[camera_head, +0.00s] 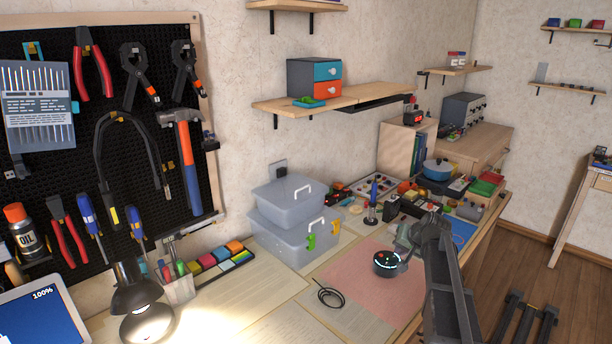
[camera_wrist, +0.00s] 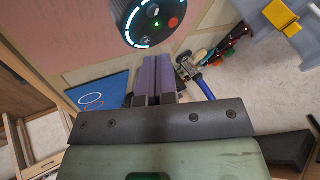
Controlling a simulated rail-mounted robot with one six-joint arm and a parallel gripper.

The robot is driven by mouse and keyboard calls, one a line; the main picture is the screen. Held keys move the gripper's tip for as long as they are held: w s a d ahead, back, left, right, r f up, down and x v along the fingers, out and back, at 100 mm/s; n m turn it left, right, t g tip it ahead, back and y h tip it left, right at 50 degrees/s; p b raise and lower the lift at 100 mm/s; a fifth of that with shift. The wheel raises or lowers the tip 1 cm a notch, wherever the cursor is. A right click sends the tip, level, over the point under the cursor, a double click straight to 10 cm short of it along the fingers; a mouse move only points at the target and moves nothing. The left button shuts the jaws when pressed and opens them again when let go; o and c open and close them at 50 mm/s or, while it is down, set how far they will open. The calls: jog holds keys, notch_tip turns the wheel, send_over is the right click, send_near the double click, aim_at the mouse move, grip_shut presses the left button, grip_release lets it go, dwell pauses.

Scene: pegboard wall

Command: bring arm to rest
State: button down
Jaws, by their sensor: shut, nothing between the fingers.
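My arm (camera_head: 447,285) reaches up from the lower right over the workbench. In the wrist view, my gripper's fingers (camera_wrist: 153,62) are together, with nothing between them. In the head view I cannot make the fingertips out clearly. A round black device with a glowing cyan ring (camera_head: 387,262) is at the pink mat (camera_head: 345,285), close to my arm. It also shows beyond my fingertips in the wrist view (camera_wrist: 152,20), apart from them.
Two stacked grey bins (camera_head: 290,230) stand against the wall. A desk lamp (camera_head: 140,290) and a black cable coil (camera_head: 330,297) are on the bench. Clutter fills the bench's far end. A shelf (camera_head: 340,100) juts out above. A pegboard with tools (camera_head: 100,130) is at left.

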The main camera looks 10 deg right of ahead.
jog(key=s+a+r+n+g+h+p, duration=0.1)
jog(key=s+a+r+n+g+p, duration=0.1)
jog(key=s+a, duration=0.8)
jog(key=s+a+r+n+g+h+p, duration=0.1)
jog(key=s+a+r+n+g+p, duration=0.1)
jog(key=s+a, duration=0.9)
jog(key=s+n+g+p, duration=0.1)
jog(key=s+g+p, duration=0.1)
jog(key=s, duration=0.3)
jog(key=shift+s+a+r+n+g+p, duration=0.2)
jog(key=shift+s+r+n+g+p, duration=0.15)
jog(key=shift+p, duration=0.5)
